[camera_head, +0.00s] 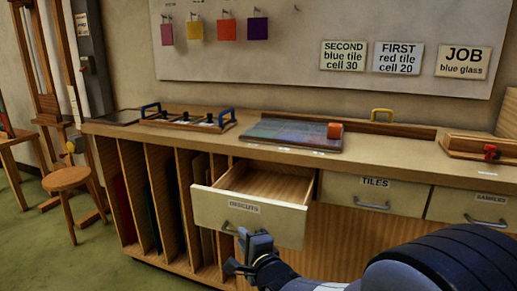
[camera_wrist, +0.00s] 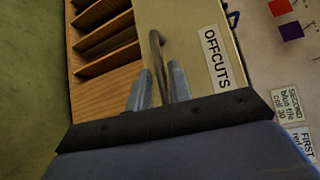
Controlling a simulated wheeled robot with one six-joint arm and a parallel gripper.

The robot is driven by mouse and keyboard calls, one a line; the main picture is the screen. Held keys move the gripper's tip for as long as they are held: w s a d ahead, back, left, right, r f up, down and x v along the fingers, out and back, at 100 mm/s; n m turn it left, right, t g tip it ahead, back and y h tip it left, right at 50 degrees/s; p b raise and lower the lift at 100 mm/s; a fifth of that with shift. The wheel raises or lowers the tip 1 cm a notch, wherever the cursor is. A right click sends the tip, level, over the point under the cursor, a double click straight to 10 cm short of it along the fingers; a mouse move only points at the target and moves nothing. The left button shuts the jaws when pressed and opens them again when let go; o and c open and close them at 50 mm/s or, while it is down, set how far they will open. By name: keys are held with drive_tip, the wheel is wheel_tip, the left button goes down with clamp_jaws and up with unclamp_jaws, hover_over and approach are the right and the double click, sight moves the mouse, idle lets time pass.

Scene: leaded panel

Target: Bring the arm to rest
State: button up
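My gripper (camera_head: 254,240) is in front of the pulled-out drawer (camera_head: 208,209) labelled OFFCUTS, low beside its grey handle (camera_head: 230,228). In the wrist view my two grey fingers (camera_wrist: 161,80) stand apart, with the handle (camera_wrist: 156,48) running between them. Gaps seem to show beside the handle, so the gripper looks open around it. The drawer front with its label (camera_wrist: 216,58) lies just beyond. The drawer's inside looks empty where it shows. My arm comes in from the lower right.
Closed drawers labelled TILES (camera_head: 374,194) and another (camera_head: 470,210) sit to the right.

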drive_tip(key=x, duration=0.3)
drive_tip(key=shift+w+d, duration=0.1)
drive_tip(key=shift+w, duration=0.05)
idle(0.3)
